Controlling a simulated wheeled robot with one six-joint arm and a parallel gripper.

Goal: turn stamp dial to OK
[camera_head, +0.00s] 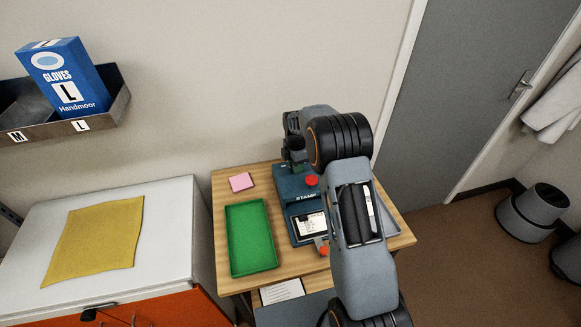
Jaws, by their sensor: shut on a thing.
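The stamp machine (291,187) is a dark blue-teal unit marked STAMP, standing on a small wooden table. A red knob (312,181) sits on its upper right side, and a white label or card (307,226) lies on its lower front. My gripper (294,158) points down at the back of the machine's top and is shut on a part there, which looks like the stamp dial. The dial's face and its marks, including OK, are too small or hidden to read. My arm covers the right side of the machine.
A green tray (233,266) and a pink note pad (241,182) are on the wooden table (222,193), left of the machine. A grey tray (384,222) is partly behind my arm. A white cabinet (170,235) with a yellow cloth (95,240) stands left.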

